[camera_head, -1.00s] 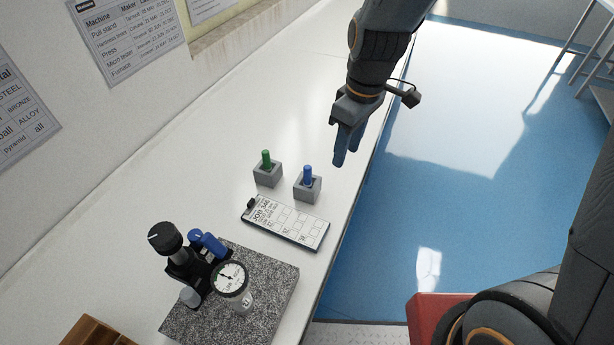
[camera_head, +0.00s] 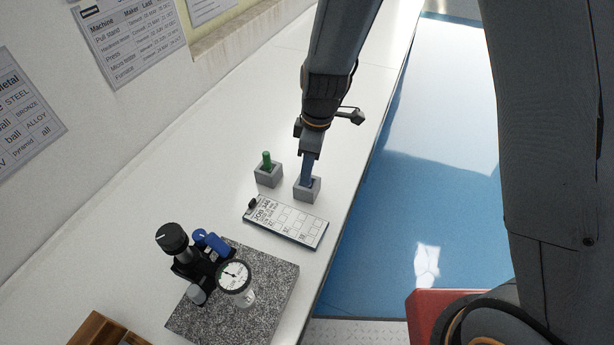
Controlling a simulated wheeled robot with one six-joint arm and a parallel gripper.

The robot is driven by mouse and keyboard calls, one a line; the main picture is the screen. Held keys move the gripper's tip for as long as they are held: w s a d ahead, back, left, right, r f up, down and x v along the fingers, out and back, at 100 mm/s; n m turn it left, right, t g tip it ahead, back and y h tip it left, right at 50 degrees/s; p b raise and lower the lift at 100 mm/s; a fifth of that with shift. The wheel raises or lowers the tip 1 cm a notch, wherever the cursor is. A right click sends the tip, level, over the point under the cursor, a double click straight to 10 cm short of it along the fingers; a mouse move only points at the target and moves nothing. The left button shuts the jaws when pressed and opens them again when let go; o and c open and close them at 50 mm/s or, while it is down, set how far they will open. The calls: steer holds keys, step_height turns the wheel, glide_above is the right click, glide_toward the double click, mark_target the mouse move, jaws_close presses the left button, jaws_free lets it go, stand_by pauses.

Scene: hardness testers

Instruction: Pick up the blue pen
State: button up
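The blue pen stood upright in the right grey block holder (camera_head: 307,194); now my gripper (camera_head: 307,178) hangs over that holder and covers the pen. The gripper's blue-grey fingers point down and reach the top of the holder. I cannot tell the pen from the fingers, nor whether the fingers are closed on it. A green pen (camera_head: 267,160) stands upright in a second grey holder (camera_head: 268,178) just to the left.
A clipboard (camera_head: 286,221) with a printed sheet lies in front of the holders. A hardness tester with a dial gauge (camera_head: 235,277) stands on a granite slab (camera_head: 265,268). A wooden box (camera_head: 100,331) is at bottom left. The white bench (camera_head: 220,170) is clear behind the holders.

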steer(key=shift+a+f, duration=0.1)
steer(key=shift+f, duration=0.85)
jaws_close()
steer(key=shift+r, duration=0.15)
steer(key=shift+r+b, duration=1.1)
steer(key=shift+r, duration=3.8)
